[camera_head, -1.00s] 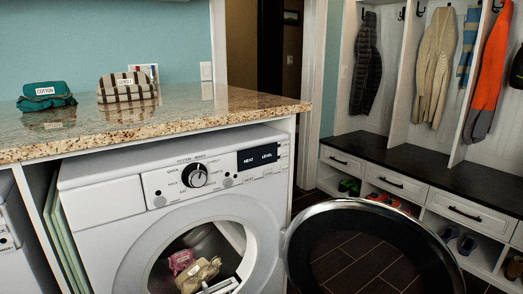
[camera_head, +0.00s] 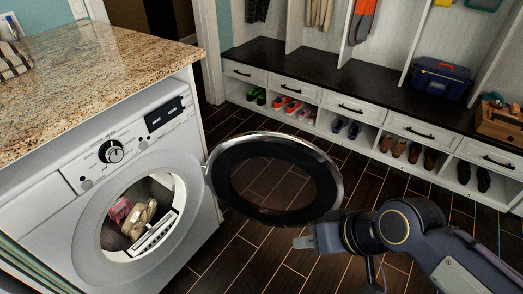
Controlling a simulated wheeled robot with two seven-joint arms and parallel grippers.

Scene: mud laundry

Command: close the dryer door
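The dryer (camera_head: 150,190) is the white front-loading machine under the granite counter at left. Its round door (camera_head: 327,186), with a chrome rim and a see-through middle, stands wide open, swung out to the right of the opening. Inside the drum lie a pink cloth (camera_head: 120,210) and a beige cloth (camera_head: 139,220). My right gripper (camera_head: 303,242) reaches in from the lower right, just below the door's lower right rim. It looks apart from the door, but the exact gap is hard to judge. Its fingers are small and mostly hidden, so their opening cannot be told. My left gripper is out of view.
The granite counter (camera_head: 95,80) overhangs the dryer. A bench with white drawers and shoe cubbies (camera_head: 375,108) runs along the back right, with a blue toolbox (camera_head: 440,80) on top. Dark floor tiles (camera_head: 235,255) are clear around the door.

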